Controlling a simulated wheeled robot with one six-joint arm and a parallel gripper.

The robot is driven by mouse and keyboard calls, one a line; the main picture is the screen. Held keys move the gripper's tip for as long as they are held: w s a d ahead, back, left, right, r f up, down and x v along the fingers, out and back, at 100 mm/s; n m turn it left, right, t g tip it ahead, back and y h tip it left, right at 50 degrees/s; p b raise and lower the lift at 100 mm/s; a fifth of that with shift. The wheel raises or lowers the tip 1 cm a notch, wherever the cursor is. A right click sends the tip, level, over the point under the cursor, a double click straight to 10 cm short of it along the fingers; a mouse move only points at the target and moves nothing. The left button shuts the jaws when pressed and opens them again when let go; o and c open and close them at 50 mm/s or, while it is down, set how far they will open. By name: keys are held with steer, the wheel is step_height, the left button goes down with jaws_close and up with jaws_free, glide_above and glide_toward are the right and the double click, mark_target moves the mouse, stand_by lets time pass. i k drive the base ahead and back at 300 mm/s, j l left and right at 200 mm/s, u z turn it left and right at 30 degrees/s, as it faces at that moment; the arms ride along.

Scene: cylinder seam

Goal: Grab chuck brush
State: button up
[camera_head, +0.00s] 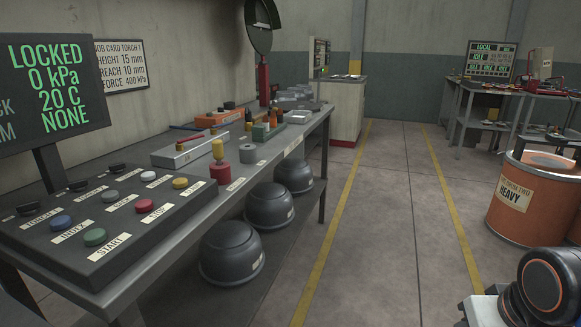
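I cannot pick out the chuck brush for certain. A yellow-handled tool (218,152) stands upright in a red holder (220,173) on the bench, just past the button panel; it may be the brush, but its lower part is hidden. A grey cylinder (248,153) stands beside it. Farther back, a flat grey case (190,148) has a thin red-ended rod on it, and small orange-tipped items (272,117) stand near a green block (262,132). My gripper is not in view; only a dark, orange-ringed part of my arm shows at the lower right.
The bench (262,175) runs along the left wall, with a button panel (110,210) and a screen (55,85) at its near end. An orange drum (525,200) stands right. The floor between the yellow lines is clear.

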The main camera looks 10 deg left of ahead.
mark_target(257, 118)
steer(key=i+l+u, duration=1)
steer(key=l, duration=0.15)
steer(key=i+l+u, duration=0.15)
steer(key=i+l, duration=0.15)
